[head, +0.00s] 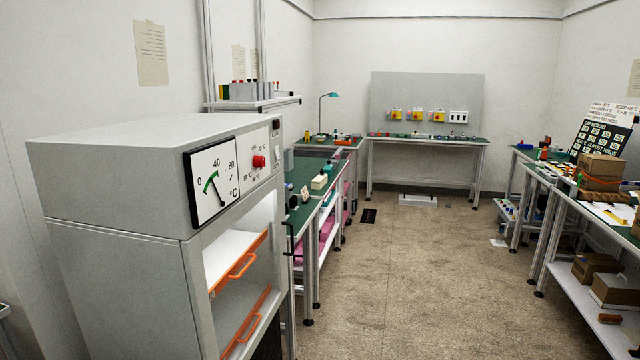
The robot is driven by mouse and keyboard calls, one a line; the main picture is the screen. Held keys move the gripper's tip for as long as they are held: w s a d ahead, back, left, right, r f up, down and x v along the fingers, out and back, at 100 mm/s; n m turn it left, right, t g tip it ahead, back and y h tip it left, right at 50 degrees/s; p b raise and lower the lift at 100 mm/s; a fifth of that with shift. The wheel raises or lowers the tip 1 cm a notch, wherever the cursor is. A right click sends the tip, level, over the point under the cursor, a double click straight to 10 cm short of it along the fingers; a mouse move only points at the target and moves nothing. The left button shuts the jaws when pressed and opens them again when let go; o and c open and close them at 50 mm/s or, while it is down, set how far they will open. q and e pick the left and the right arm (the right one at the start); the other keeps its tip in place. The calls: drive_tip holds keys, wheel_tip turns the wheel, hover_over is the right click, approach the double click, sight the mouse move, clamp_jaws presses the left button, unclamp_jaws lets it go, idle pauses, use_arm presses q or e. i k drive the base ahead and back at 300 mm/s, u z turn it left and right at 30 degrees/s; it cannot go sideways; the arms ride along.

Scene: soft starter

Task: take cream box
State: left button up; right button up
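A small cream box (319,182) sits on the green-topped bench (308,206) along the left wall, beyond the large grey cabinet. It is small and far off, so its details are hard to make out. Neither of my grippers shows in the head view.
A grey cabinet (110,230) with a temperature dial and orange-handled shelves stands close at the left. Benches at the right hold cardboard boxes (601,167). A back bench (430,141) stands below a grey panel. The speckled floor (400,280) in the middle is mostly clear.

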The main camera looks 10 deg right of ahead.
sight(319, 181)
drive_tip(key=z, duration=1)
drive_tip(key=i, duration=7.45)
drive_tip(key=u, duration=0.05)
